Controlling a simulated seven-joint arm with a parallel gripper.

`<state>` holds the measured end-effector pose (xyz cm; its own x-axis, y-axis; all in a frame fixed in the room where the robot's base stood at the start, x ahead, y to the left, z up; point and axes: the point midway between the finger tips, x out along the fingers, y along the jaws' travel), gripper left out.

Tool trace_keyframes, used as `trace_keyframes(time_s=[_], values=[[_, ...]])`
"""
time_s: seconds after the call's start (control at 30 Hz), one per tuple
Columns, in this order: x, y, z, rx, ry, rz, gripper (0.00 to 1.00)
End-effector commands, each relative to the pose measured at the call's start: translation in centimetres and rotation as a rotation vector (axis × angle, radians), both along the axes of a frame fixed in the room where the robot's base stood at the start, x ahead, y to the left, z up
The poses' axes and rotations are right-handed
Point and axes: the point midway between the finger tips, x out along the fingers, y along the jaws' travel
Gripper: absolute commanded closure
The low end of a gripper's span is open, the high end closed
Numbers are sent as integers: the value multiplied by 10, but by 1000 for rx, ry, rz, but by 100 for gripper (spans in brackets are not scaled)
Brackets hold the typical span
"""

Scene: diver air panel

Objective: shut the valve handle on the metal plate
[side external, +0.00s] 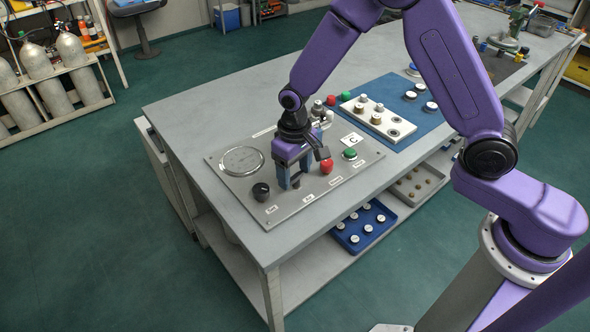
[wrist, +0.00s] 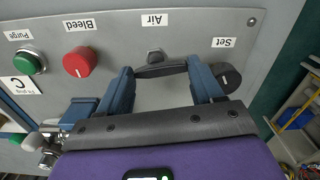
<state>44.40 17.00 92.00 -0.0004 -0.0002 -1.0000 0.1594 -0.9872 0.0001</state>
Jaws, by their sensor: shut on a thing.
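The metal plate (side external: 243,184) lies on the bench and also fills the upper part of the wrist view (wrist: 190,18). In the wrist view, the dark bar-shaped valve handle (wrist: 161,71) sits under the label "Air", lying roughly across the picture beside a metal hub. My gripper (wrist: 160,69) has its two blue fingers at the two ends of this handle and is shut on it. In the side view, my gripper (side external: 290,184) points down at the plate, and its fingers hide the handle there.
A black "Set" knob (wrist: 229,77) is close by the right finger in the wrist view. A red "Bleed" knob (wrist: 79,62) and a green "Purge" button (wrist: 29,62) are to the left. A round gauge (side external: 242,160) and a blue mat (side external: 385,97) with fittings are nearby.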

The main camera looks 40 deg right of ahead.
Motion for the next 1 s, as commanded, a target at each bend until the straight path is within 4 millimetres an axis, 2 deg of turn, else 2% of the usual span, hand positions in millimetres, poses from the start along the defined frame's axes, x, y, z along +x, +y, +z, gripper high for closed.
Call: trace_keyframes(time_s=[0.4,0.9,0.93,1.0], values=[[1,0,1,0,0,-162,65],[1,0,1,1,-1,-180,65],[1,0,1,1,-1,-180,24],[1,0,0,1,-1,-179,9]])
